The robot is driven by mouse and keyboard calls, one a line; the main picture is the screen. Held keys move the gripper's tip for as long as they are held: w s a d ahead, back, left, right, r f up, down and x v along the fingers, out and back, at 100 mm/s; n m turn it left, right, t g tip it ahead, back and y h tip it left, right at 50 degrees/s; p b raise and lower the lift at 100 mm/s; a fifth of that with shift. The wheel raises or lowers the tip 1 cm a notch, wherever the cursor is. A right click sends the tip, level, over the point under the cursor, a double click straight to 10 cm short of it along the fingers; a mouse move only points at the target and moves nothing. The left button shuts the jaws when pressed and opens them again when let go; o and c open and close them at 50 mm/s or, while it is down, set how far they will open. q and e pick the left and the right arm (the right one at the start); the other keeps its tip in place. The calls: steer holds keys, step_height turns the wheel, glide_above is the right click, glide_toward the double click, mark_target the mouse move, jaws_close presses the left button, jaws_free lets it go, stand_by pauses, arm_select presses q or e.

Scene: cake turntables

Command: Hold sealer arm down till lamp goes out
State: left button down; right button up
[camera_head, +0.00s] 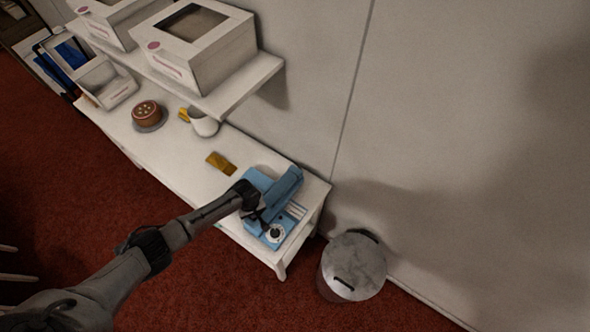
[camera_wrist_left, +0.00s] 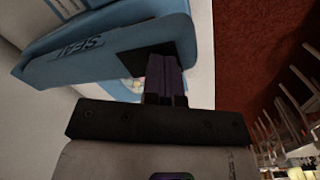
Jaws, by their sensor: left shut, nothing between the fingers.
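The blue sealer (camera_head: 256,186) stands on the right end of the white table. Its thick blue sealer arm (camera_head: 284,188) lies over the base and looks tilted up, with a gap under its front end. In the left wrist view the sealer arm (camera_wrist_left: 110,42) carries raised lettering. A round dial (camera_head: 274,232) sits on the base's front. I cannot make out whether a lamp is lit. My left gripper (camera_head: 262,215) is shut and empty at the front end of the sealer arm; its fingers (camera_wrist_left: 160,72) show close beside that end. Contact is unclear. My right gripper is not in view.
On the white table (camera_head: 190,168) are a yellow-brown flat item (camera_head: 221,163), a white jug (camera_head: 204,123) and a brown cake (camera_head: 146,112). A shelf (camera_head: 240,88) with boxes hangs above. A lidded bin (camera_head: 352,268) stands right of the table.

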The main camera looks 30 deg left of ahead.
arm_select(q)
step_height(320, 180, up, 5)
steer(key=p, duration=0.4)
steer(key=shift+p, duration=0.3)
step_height(320, 180, up, 2)
steer(key=shift+r+p, duration=0.15)
steer(key=shift+p, duration=0.55)
steer(key=shift+r, duration=2.45)
